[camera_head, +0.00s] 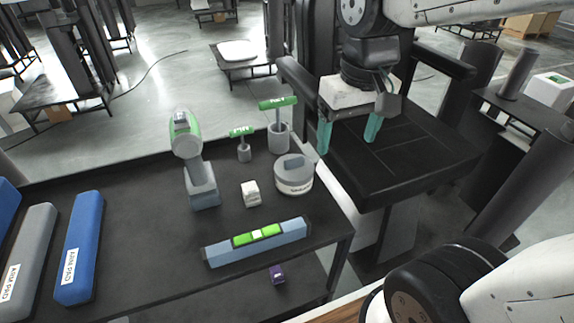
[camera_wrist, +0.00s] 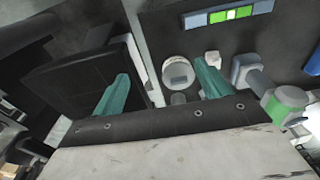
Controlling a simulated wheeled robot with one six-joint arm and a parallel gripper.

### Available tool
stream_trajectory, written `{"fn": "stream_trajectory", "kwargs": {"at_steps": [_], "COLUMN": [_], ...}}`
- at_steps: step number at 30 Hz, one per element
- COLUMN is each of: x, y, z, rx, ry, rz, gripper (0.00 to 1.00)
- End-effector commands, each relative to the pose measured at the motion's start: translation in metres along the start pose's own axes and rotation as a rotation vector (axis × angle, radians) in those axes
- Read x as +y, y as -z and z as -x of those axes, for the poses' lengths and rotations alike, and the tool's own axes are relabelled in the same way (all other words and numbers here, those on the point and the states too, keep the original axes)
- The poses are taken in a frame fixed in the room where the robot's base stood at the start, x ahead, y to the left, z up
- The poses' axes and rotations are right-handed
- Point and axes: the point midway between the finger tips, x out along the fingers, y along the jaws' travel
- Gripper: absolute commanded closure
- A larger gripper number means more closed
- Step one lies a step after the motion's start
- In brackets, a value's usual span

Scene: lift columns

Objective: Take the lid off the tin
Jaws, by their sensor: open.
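The tin (camera_head: 294,178) is a short, light grey round can with a label. It stands near the right edge of the dark table. Its lid (camera_head: 293,163) is on top and has a raised grip. The tin also shows in the wrist view (camera_wrist: 178,72), between the fingers and beyond them. My gripper (camera_head: 348,140) is open and empty, with two teal fingers pointing down. In the head view it is to the right of the tin and higher, over a black platform. The gripper also shows in the wrist view (camera_wrist: 163,84). It is apart from the tin.
Close to the tin stand a green-handled tool in a grey cup (camera_head: 279,135), a smaller green-topped one (camera_head: 243,148), a white block (camera_head: 250,193) and a drill (camera_head: 197,165). A spirit level (camera_head: 257,241) lies in front. The black platform (camera_head: 420,150) is clear.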

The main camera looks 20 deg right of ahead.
Motion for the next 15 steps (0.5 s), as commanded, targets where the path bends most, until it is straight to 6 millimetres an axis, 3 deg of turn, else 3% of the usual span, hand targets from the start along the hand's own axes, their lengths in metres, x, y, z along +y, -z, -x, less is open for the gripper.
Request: {"fn": "stream_trajectory", "kwargs": {"at_steps": [1,6,10,15], "x": [-0.004,-0.013,-0.019,-0.023], "y": [0.022,0.086,0.124,0.151], "z": [-0.010,-0.044,-0.073,-0.100], "rx": [-0.021,-0.048,-0.065,-0.075], "ry": [0.000,0.001,0.001,0.001], "rz": [0.004,0.006,0.005,0.003], "gripper": [0.24,0.24,0.24,0.24]}}
